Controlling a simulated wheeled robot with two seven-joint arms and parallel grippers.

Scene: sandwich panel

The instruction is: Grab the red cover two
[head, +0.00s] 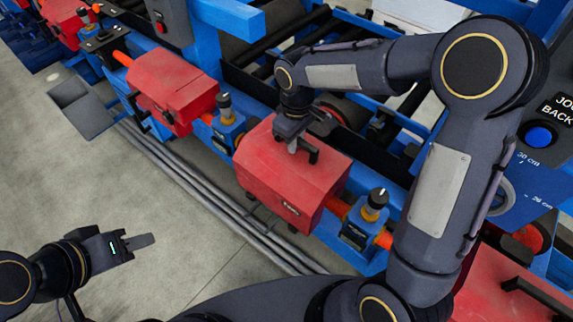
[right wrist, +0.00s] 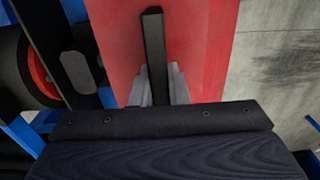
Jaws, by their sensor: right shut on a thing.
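A red box-shaped cover (head: 268,178) sits on the blue machine frame in the middle of the head view. My right gripper (head: 304,143) reaches down onto its top and is shut on its black handle. In the right wrist view the handle (right wrist: 153,45) runs between the grey fingers of the right gripper (right wrist: 159,85), with the red cover top (right wrist: 205,45) behind. No number shows on the cover. My left gripper (head: 148,240) is at the lower left over bare floor, away from the covers; its finger gap cannot be made out.
Other red covers stand along the line: one to the upper left (head: 170,85), one at the far top left (head: 66,20) and one at the lower right (head: 500,293). Knobbed blue units (head: 228,125) stand between covers. Grey pipes (head: 208,200) run along the floor.

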